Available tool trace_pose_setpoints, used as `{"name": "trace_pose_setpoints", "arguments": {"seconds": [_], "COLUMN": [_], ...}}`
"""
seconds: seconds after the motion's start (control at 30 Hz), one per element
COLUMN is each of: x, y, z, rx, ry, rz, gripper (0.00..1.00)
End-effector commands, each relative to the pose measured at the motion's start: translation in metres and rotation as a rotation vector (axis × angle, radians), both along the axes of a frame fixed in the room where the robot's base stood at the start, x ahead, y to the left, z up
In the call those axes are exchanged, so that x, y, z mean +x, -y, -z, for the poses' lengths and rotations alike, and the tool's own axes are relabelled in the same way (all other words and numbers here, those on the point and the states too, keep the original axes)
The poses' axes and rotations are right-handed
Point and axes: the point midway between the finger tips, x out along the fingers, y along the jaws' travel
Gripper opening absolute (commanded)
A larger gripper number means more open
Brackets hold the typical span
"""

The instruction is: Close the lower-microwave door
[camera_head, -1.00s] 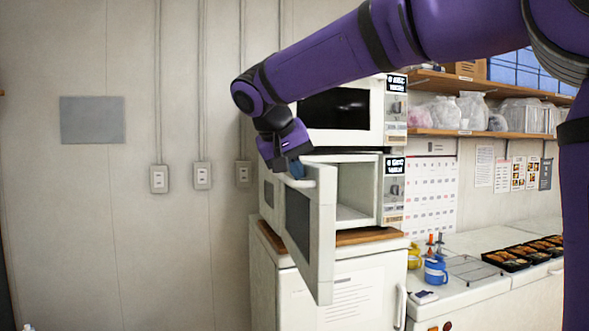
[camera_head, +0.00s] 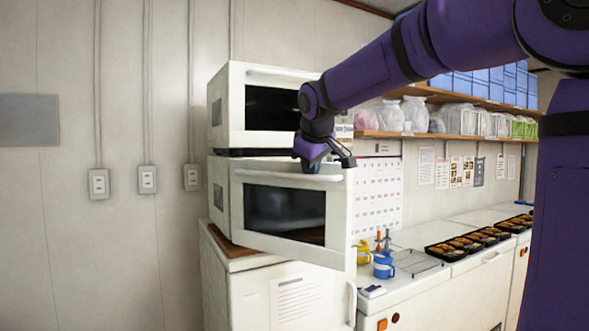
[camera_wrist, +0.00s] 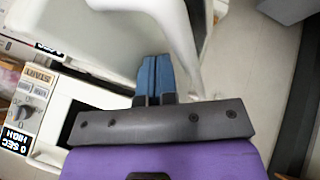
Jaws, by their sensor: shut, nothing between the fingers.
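The lower microwave (camera_head: 217,195) is white, with a white-framed door (camera_head: 342,220) and a dark window (camera_head: 284,210). The door is hinged at the left and stands partly open, its right edge swung out towards me. A white bar handle (camera_head: 270,177) runs along its top; it also shows in the wrist view (camera_wrist: 182,45). My gripper (camera_head: 311,168) is at the right part of the door's top, by the handle. Its blue fingers (camera_wrist: 155,75) are shut and empty. In the wrist view they are close beside the handle; I cannot tell whether they touch it.
The upper microwave (camera_head: 237,110) is closed and sits directly above. Both stand on a wooden board (camera_head: 225,245) on a white cabinet (camera_head: 245,300). To the right are a blue mug (camera_head: 383,265), a wire rack (camera_head: 418,265) and bento trays (camera_head: 448,252) on a counter.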

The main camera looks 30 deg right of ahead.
Motion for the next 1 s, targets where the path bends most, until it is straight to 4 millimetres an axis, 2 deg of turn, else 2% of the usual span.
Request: {"name": "trace_pose_setpoints", "arguments": {"seconds": [0.1,0.5,0.67,0.87,1.0], "x": [0.011,0.057,0.079,0.111,0.134], "y": [0.021,0.082,0.103,0.126,0.14], "z": [0.0,0.001,0.001,0.001,0.001], "rx": [0.0,-0.001,0.0,0.0,0.0], "ry": [-0.001,-0.002,-0.003,-0.003,-0.002], "rz": [-0.024,-0.064,-0.158,-0.169,-0.264], "gripper": [0.0,0.0,0.0,0.0,0.0]}}
